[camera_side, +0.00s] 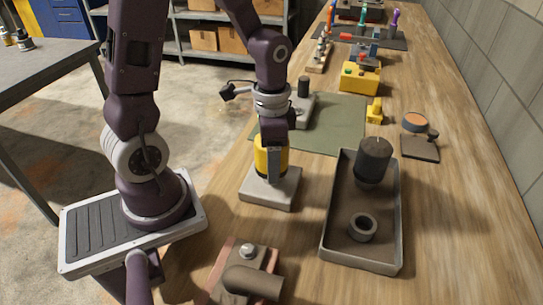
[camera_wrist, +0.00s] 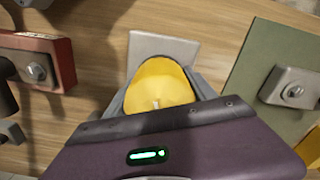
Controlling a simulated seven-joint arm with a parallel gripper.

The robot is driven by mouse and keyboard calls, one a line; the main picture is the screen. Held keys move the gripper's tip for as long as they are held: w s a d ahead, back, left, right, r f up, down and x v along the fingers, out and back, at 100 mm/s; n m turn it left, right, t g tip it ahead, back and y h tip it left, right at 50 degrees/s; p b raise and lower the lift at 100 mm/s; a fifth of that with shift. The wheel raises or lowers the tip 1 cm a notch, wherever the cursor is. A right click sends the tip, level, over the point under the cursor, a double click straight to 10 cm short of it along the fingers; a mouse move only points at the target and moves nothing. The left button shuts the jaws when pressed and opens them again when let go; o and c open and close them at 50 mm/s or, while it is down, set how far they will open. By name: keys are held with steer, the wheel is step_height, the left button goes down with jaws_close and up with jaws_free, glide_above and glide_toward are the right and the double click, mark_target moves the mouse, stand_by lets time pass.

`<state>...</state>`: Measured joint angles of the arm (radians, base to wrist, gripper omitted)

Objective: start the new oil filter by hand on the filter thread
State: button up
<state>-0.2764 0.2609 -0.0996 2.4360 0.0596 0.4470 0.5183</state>
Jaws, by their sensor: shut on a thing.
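The yellow oil filter (camera_side: 261,160) is between the fingers of my gripper (camera_side: 273,168), which is shut on it. In the wrist view the rounded yellow filter (camera_wrist: 158,80) shows between the fingers of my gripper (camera_wrist: 160,95). The filter is roughly upright directly over a pale square block (camera_side: 268,192), which also shows behind it in the wrist view (camera_wrist: 160,46). I cannot tell whether the filter touches the block. No thread is visible; the filter and fingers cover the block's middle.
A dark tray (camera_side: 398,225) to the right holds a dark cylinder (camera_side: 374,158) and a ring (camera_side: 362,227). A reddish block with a pipe (camera_side: 250,282) is in front. A green mat (camera_side: 340,122) with a grey block (camera_side: 302,108) lies behind. Bare bench lies right of the tray.

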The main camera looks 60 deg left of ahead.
steer(key=m, duration=0.3)
steer(key=o, duration=1.9)
steer(key=shift+c, duration=0.2)
step_height(320, 180, up, 6)
steer(key=shift+r, duration=0.25)
steer(key=r, duration=0.1)
steer(key=d+r+n+t, duration=0.1)
steer(key=r, duration=0.1)
steer(key=shift+s+d+r+t, duration=0.1)
steer(key=shift+d+t, duration=0.1)
steer(key=shift+t, duration=0.1)
steer(key=s+d+r+n+t, duration=0.3)
steer(key=s+r+n, duration=0.3)
steer(key=s, duration=0.3)
steer(key=shift+s+d+r+n+t, duration=0.15)
steer(key=shift+s+r+n+t, duration=0.15)
steer(key=shift+r+t, duration=0.15)
